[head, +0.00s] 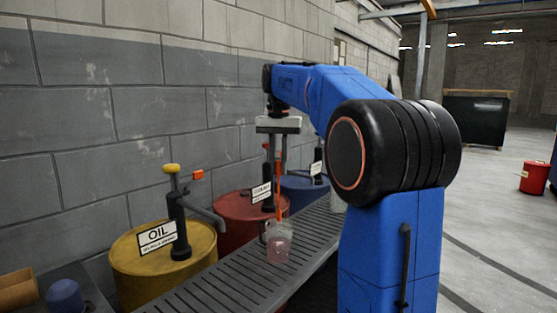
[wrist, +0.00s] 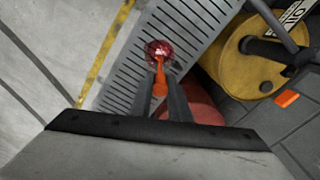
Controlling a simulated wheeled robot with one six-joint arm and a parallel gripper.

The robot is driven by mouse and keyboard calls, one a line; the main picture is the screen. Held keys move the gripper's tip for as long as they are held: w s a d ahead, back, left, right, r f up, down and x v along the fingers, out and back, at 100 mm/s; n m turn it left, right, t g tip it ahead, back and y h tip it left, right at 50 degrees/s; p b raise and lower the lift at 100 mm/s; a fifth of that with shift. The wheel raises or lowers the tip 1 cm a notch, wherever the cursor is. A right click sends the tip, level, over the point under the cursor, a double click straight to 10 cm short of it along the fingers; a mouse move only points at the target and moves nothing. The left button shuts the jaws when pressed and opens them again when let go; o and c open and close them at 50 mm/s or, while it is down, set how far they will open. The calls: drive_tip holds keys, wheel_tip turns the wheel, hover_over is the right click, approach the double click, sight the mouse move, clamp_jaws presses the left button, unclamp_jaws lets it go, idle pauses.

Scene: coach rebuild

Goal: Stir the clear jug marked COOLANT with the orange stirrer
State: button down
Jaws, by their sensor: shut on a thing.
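The clear jug (head: 279,246) stands upright on a slatted grey bench and holds pinkish-red liquid. I cannot read a mark on it. The orange stirrer (head: 278,190) hangs upright from my gripper (head: 276,150), with its lower end at the jug's mouth or inside it. In the wrist view, my gripper (wrist: 168,92) is shut on the orange stirrer (wrist: 160,84), which points into the round mouth of the jug (wrist: 159,50). How deep the stirrer reaches is hard to tell.
The slatted bench (head: 225,285) runs along a row of drums: a yellow OIL drum (head: 135,262), a red drum (head: 232,218) and a blue drum (head: 300,190), with pumps on top. A block wall (head: 120,110) stands behind. Open floor (head: 490,210) lies to the right.

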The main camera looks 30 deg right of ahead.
sight(279, 210)
drive_tip(key=shift+f, duration=6.4)
drive_tip(key=shift+s, duration=0.1)
